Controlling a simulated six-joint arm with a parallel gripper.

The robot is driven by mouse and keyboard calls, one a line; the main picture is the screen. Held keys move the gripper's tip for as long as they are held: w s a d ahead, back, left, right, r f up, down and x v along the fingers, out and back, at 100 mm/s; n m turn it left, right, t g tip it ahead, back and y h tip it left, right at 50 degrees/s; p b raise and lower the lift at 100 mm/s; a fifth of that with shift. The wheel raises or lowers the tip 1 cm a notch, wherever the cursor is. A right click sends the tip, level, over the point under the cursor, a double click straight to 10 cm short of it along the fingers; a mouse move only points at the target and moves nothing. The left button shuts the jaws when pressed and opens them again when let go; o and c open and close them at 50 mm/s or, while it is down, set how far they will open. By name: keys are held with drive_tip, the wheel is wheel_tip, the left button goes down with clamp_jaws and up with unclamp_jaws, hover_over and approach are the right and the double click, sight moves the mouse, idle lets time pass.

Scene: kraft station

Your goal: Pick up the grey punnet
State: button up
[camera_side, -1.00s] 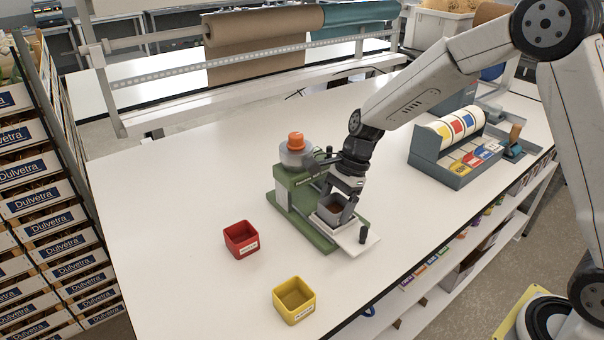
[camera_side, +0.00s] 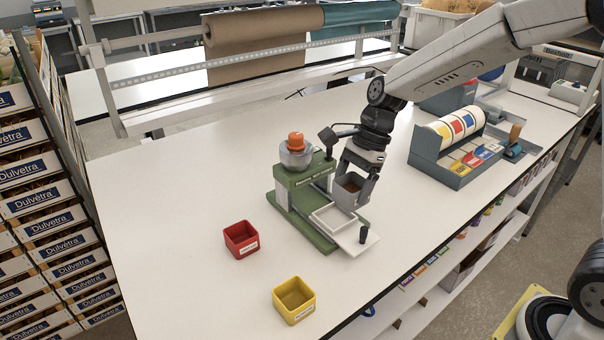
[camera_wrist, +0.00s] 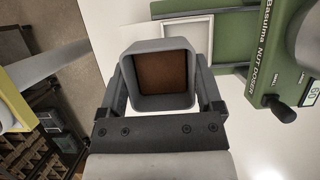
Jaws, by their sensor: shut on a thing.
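The grey punnet (camera_side: 347,190) is a small square box with a brown inside. My gripper (camera_side: 356,186) is shut on it and holds it upright, raised above the white tray (camera_side: 323,221) of the green nut doser (camera_side: 302,190). In the wrist view the punnet (camera_wrist: 133,79) sits between the two fingers of my gripper (camera_wrist: 160,85), its open top facing the camera. The doser's empty white tray frame also shows behind it in the wrist view (camera_wrist: 207,20).
A red box (camera_side: 241,239) and a yellow box (camera_side: 294,300) stand on the white bench left of and in front of the doser. A grey label-roll stand (camera_side: 440,160) is at the right.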

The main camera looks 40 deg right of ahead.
drive_tip(key=s+d+r, duration=0.1)
drive_tip(key=s+r, duration=0.4)
drive_tip(key=s, duration=0.5)
drive_tip(key=shift+s+d+r, duration=0.15)
drive_tip(key=shift+r, duration=0.2)
idle(0.4)
drive_tip(key=w+a+f, duration=0.4)
drive_tip(key=w+a, duration=0.2)
drive_tip(key=a, duration=0.4)
drive_tip(key=w+a+f, duration=0.5)
drive_tip(key=w+a, duration=0.1)
drive_tip(key=a, duration=0.4)
drive_tip(key=shift+w+a+f, duration=0.2)
drive_tip(key=shift+w+f, duration=0.05)
drive_tip(key=shift+w, duration=0.1)
drive_tip(key=shift+f, duration=0.2)
drive_tip(key=shift+f, duration=2.55)
